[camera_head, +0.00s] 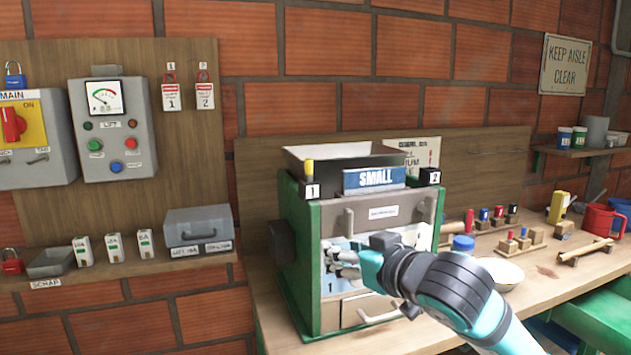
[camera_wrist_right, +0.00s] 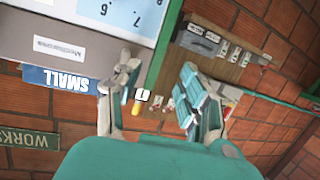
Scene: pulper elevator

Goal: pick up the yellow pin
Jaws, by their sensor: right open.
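The yellow pin (camera_head: 309,170) stands upright at the top left front corner of the green and grey machine (camera_head: 310,250), at the label marked 1. It also shows in the right wrist view (camera_wrist_right: 137,107), small, beside that label and between my open fingers in the picture. My right gripper (camera_head: 342,262) is in front of the machine's face, below the pin and to its right. In the right wrist view its fingers (camera_wrist_right: 160,75) are spread, with nothing between them up close. My left gripper is not in view.
The SMALL sign (camera_head: 374,178) stands on the machine's top front, below a hopper (camera_head: 345,155). A black block labelled 2 (camera_head: 430,176) sits at the top right corner. A handle (camera_head: 385,213) sticks out in front. The workbench (camera_head: 550,270) carries a bowl, mug and racks at right.

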